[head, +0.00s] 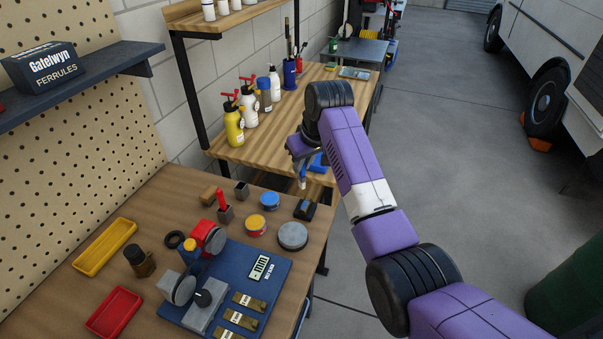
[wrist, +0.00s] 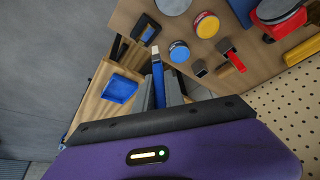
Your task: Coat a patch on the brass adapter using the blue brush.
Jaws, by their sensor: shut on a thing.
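My gripper (head: 301,163) hangs over the gap between the front bench and the rear bench in the head view. It is shut on the blue brush (head: 302,182), which points downward. Several brass-coloured labelled pieces (head: 249,302) lie on a blue mat at the front of the near bench, well away from my gripper. I cannot tell which brass piece is the adapter.
The blue mat (head: 273,252) also bears a red-and-grey device (head: 209,238). Blue (head: 270,200) and yellow (head: 256,224) tins and a grey disc (head: 292,235) stand near the bench edge. Yellow (head: 104,246) and red (head: 114,314) trays lie left. Bottles (head: 234,126) stand on the rear bench.

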